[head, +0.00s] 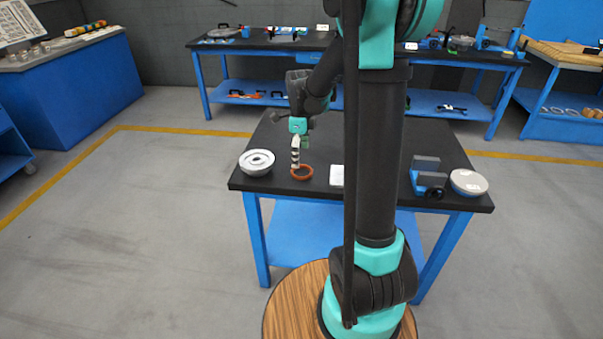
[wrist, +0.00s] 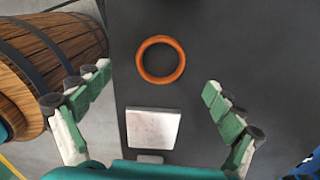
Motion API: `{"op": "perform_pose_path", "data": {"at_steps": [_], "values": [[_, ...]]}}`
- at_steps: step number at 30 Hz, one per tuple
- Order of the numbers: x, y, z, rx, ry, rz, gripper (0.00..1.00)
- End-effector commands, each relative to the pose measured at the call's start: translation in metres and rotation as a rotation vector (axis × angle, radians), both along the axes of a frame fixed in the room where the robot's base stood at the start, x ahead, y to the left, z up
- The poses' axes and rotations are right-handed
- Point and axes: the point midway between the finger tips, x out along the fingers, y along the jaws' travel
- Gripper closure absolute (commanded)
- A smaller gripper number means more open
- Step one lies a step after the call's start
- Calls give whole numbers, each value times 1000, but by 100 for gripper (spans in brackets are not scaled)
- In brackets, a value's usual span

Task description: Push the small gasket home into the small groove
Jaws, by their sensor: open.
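An orange ring gasket (head: 301,179) lies flat on the black tabletop; in the wrist view the gasket (wrist: 161,81) is whole and unobstructed. It is the only gasket I can make out. My gripper (head: 296,164) points down by the gasket in the head view. In the wrist view my gripper (wrist: 158,80) is open and empty, its fingers spread wide, with the gasket between and slightly beyond the tips. A round silver flanged part (head: 257,162) with a ringed top sits left of the gasket. Its grooves are too small to tell apart.
A white square plate (wrist: 153,128) lies near the gasket. A blue and dark grey fixture (head: 428,178) and a round light-topped part (head: 468,182) stand at the table's right. My arm hides the table's middle in the head view. A workbench (head: 310,46) stands behind.

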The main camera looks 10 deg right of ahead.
Motion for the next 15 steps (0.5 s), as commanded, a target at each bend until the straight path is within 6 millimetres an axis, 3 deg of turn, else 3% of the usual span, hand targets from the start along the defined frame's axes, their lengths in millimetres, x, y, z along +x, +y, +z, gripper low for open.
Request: {"op": "perform_pose_path", "data": {"at_steps": [5, 15], "values": [[0, -1, -10, 0, 0, 0, 7], [1, -3, -53, 0, -1, 0, 7]]}}
